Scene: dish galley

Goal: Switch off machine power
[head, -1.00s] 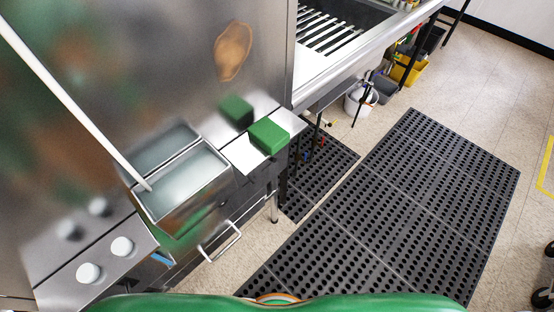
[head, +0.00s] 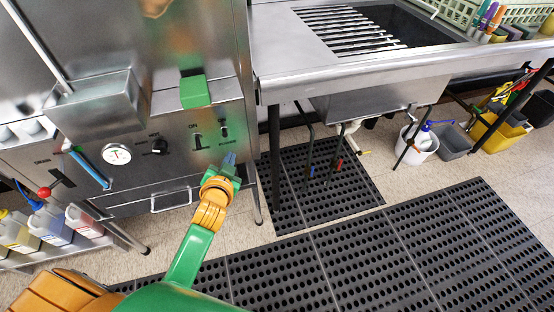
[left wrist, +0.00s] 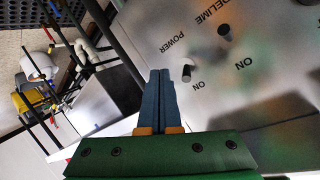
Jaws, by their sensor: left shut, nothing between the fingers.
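The steel machine's front panel (head: 180,165) carries two small dark toggle switches side by side. The right one, the power switch (head: 224,130), also shows in the left wrist view (left wrist: 186,73) between the words POWER and ON. The left one, the delime switch (head: 197,141), shows there too (left wrist: 224,30). My left gripper (head: 231,158) is shut and empty, its blue fingers just below the power switch in the head view. In the left wrist view the fingertips (left wrist: 160,73) appear close beside that switch; I cannot tell whether they touch it. My right gripper is not in view.
A black knob (head: 159,147), a round gauge (head: 117,154) and a blue handle (head: 88,168) sit left of the switches. A green block (head: 194,92) is above them. The steel sink counter (head: 300,62) stands right. Black mats (head: 400,245) cover the floor.

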